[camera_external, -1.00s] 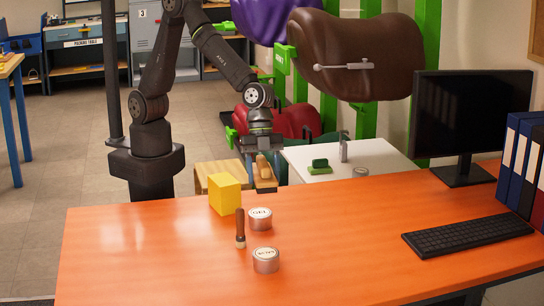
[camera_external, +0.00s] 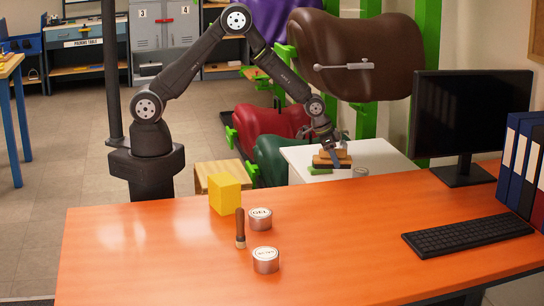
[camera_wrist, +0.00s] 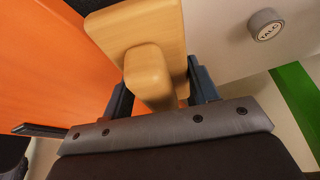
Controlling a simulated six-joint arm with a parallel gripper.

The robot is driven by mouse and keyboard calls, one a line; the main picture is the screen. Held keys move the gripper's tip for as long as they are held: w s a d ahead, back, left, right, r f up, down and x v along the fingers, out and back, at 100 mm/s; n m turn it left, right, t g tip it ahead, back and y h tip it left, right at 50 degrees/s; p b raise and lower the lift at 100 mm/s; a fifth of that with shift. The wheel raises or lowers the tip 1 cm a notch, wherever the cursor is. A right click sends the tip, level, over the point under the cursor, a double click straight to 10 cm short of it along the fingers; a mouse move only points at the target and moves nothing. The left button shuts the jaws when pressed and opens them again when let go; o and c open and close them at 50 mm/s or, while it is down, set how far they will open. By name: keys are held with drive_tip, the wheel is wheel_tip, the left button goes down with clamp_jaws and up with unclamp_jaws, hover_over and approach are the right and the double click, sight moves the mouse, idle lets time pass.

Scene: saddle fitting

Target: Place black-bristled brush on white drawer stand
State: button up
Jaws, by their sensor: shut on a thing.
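My gripper (camera_external: 331,150) is shut on the wooden brush (camera_external: 330,161), with one finger on each side of its raised grip. In the wrist view, the brush (camera_wrist: 153,72) shows pale wood between the fingers (camera_wrist: 160,90); its underside is hidden. In the external view, a dark band shows on the brush. The brush is over the left part of the white drawer stand (camera_external: 382,155). I cannot tell whether it touches anything below.
A green brush (camera_external: 319,171) is partly hidden below the held brush. A talc tin (camera_wrist: 265,24) stands on the stand, clear of my gripper. The orange desk (camera_external: 330,230) in front carries a yellow block (camera_external: 225,194), two tins and a brown-handled brush.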

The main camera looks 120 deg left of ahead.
drive_tip(key=s+a+f+n, duration=0.1)
drive_tip(key=s+a+f, duration=0.2)
drive_tip(key=a, duration=0.4)
drive_tip(key=s+a+f+n, duration=0.1)
drive_tip(key=s+a+f, duration=0.2)
drive_tip(key=a+f, duration=0.2)
drive_tip(key=s+a+f+n+y, duration=0.1)
drive_tip(key=s+a+f, duration=0.3)
drive_tip(key=a, duration=0.5)
drive_tip(key=shift+s+a+f+g, duration=0.1)
drive_tip(key=shift+a+f+g, duration=0.15)
drive_tip(key=shift+f, duration=2.3)
drive_tip(key=shift+f, duration=0.15)
drive_tip(key=o, duration=1.1)
drive_tip(key=shift+c, duration=0.2)
drive_tip(key=v, duration=1.2)
